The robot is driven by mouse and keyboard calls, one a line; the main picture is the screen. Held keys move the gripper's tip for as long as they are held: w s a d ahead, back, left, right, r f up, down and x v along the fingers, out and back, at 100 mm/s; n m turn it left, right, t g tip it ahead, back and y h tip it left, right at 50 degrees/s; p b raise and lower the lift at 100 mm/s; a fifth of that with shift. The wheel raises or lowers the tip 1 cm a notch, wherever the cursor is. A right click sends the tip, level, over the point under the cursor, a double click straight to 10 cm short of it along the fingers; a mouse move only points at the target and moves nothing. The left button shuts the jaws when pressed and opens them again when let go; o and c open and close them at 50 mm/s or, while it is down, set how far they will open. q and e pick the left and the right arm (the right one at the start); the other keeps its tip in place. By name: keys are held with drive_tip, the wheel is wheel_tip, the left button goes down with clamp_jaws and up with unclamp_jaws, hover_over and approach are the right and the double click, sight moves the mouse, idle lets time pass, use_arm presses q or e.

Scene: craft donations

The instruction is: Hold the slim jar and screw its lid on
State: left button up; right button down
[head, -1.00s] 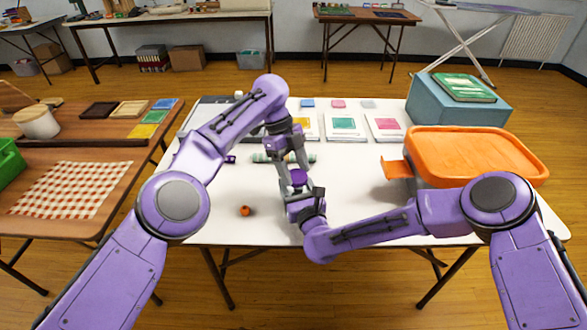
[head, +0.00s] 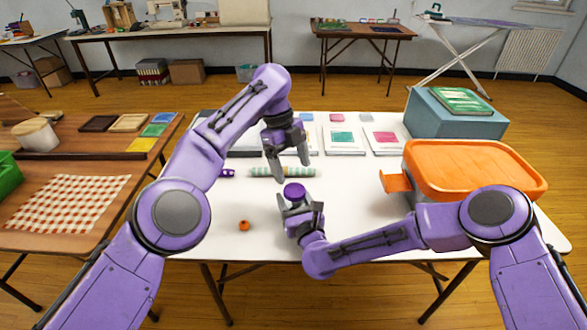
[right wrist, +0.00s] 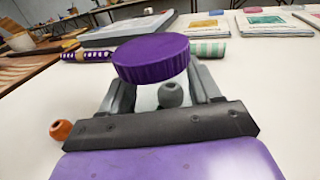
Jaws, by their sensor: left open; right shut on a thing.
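The slim jar (right wrist: 144,101) stands upright between the fingers of my right gripper (head: 300,212), which is shut on it. Its body is mostly hidden by the gripper and looks clear or pale. The ribbed purple lid (right wrist: 150,60) sits on top of the jar; it also shows in the head view (head: 294,190). I cannot tell how tightly the lid is seated. My left gripper (head: 290,168) is open and empty, pointing down just above the lid and apart from it.
An orange bead (head: 244,225) lies on the white table (head: 350,195) at left. A striped roll (head: 265,172) and a dotted purple roll (head: 228,173) lie behind.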

drive_tip(key=shift+s+d, duration=0.1)
drive_tip(key=shift+s, duration=0.05)
use_arm(q)
drive_tip(key=r+n+y, duration=0.1)
drive_tip(key=n, duration=0.9)
drive_tip(key=s+n+t+y, duration=0.1)
drive_tip(key=n, duration=0.9)
drive_tip(key=r+n+t, duration=0.1)
drive_tip(key=n, duration=0.9)
drive_tip(key=shift+s+d+r+n+y, duration=0.1)
drive_tip(key=shift+s+r+n+y, duration=0.2)
drive_tip(key=shift+y, duration=0.1)
drive_tip(key=n, duration=0.5)
drive_tip(key=shift+d+f, duration=0.1)
drive_tip(key=shift+d, duration=0.15)
drive_tip(key=shift+f, duration=0.1)
